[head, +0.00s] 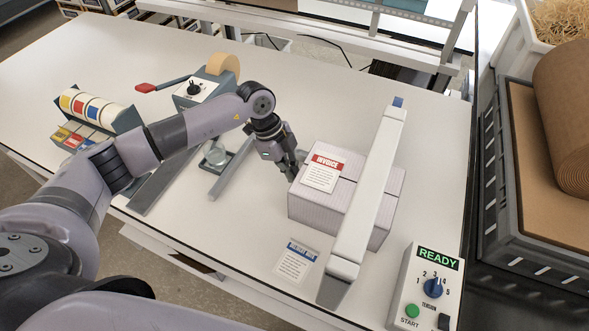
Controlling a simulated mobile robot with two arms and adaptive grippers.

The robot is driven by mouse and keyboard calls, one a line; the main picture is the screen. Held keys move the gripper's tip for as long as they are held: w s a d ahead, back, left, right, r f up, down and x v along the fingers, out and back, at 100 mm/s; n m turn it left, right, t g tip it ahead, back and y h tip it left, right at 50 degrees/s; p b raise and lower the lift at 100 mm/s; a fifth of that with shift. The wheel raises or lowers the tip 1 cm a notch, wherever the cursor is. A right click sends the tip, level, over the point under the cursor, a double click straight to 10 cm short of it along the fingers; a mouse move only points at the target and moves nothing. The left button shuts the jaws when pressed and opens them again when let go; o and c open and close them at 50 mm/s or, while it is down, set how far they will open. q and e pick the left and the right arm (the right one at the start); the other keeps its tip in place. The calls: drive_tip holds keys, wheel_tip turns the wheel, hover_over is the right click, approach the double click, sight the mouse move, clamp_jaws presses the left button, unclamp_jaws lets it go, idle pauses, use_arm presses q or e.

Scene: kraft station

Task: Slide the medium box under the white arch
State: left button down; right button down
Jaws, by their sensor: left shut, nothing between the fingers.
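The medium box (312,206) is pale and stands on the white table, with a red and white invoice sheet (322,173) lying on its top. The white arch (368,195) crosses over the box, which shows on both sides of it. The larger part of the box is on the left of the arch. My left gripper (292,176) is shut at the box's left side, close to it or touching; I cannot tell which. Its fingertips are small and dark here. My right gripper does not show.
A control panel (424,290) reading READY stands right of the arch's near end. A printed card (297,262) lies in front of the box. A tape dispenser (206,86) and a label roll rack (97,112) stand at the left. A grey crate (520,235) is beyond the table's right edge.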

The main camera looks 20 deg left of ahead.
use_arm(q)
drive_tip(key=shift+d, duration=0.15)
drive_tip(key=shift+s+d+p, duration=0.2)
drive_tip(key=shift+d+p, duration=0.3)
drive_tip(key=shift+d, duration=1)
